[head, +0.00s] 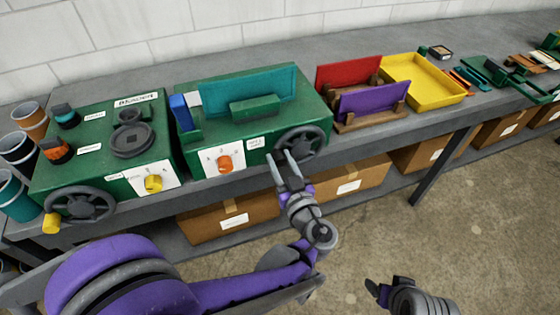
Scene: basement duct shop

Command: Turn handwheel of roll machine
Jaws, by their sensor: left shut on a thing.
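A green machine (215,140) with a teal upright plate stands on the grey bench. A dark spoked handwheel (312,141) is on its front right corner. My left gripper (280,157) is at the lower left of this wheel's rim, shut on it. The fingers cover a small part of the rim. A second green machine (95,165) stands to the left, with its own dark handwheel (80,206) and a yellow knob at the rim. The labels are too small to read surely. My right gripper (378,292) is low at the right, away from the bench, its jaws unclear.
A wooden rack (372,121) with red and purple plates and a yellow tray (425,82) stand right of the wheel. Cups (17,148) line the left end. Cardboard boxes (232,218) fill the shelf below. The floor at right is clear.

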